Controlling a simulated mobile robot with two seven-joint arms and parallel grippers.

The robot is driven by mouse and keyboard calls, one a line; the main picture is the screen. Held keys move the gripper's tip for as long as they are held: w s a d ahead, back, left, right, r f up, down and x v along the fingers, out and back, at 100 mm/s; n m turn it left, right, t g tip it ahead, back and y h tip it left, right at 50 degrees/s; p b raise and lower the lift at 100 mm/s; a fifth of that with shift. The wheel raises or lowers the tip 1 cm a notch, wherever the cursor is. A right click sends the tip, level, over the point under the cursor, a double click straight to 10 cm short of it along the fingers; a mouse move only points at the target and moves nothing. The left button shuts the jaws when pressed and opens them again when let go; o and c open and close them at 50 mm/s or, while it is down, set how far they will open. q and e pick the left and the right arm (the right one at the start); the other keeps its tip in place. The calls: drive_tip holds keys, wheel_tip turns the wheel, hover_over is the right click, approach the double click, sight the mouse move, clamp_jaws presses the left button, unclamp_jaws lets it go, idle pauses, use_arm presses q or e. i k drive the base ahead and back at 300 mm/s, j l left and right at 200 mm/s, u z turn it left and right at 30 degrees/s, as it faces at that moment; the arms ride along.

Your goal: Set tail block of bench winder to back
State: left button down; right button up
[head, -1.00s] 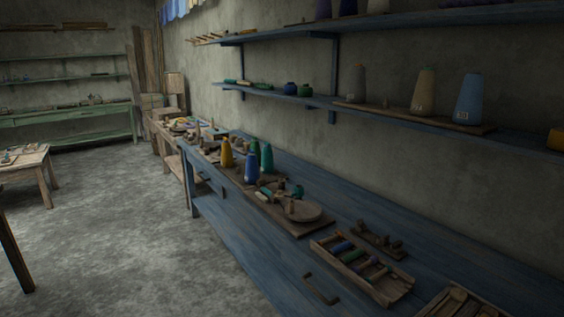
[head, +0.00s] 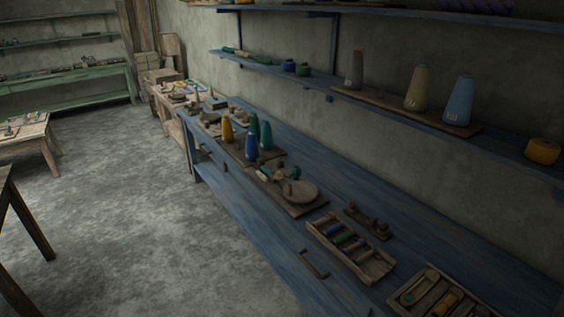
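A wooden device with a round disc (head: 299,191) on a base board sits on the blue bench (head: 225,167); small blocks and a green piece are beside the disc. It may be the bench winder, but I cannot be sure. A smaller wooden piece with short upright knobs (head: 367,221) lies nearer on the bench, close to the wall. I cannot make out which part is the tail block or how it is set. Neither of my grippers is in view.
Yellow, blue and green cones (head: 251,147) stand behind the disc device. A tray of coloured bobbins (head: 378,269) and a second tray (head: 410,308) are nearer. A wall shelf (head: 400,118) with cones overhangs the bench. Open floor (head: 130,200) is at left.

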sight(260, 161)
drive_tip(key=i+j+z, duration=0.15)
drive_tip(key=i+z, duration=0.15)
drive_tip(key=z, duration=0.2)
drive_tip(key=i+j+z, duration=0.3)
drive_tip(key=z, duration=0.2)
drive_tip(key=i+j, duration=0.25)
drive_tip(key=i+j+z, duration=0.1)
drive_tip(key=i+j, duration=0.15)
drive_tip(key=j, duration=0.25)
drive_tip(key=i+j, duration=0.25)
drive_tip(key=j, duration=0.15)
drive_tip(key=i+j+z, duration=0.1)
drive_tip(key=i+j, duration=0.15)
drive_tip(key=j, duration=0.15)
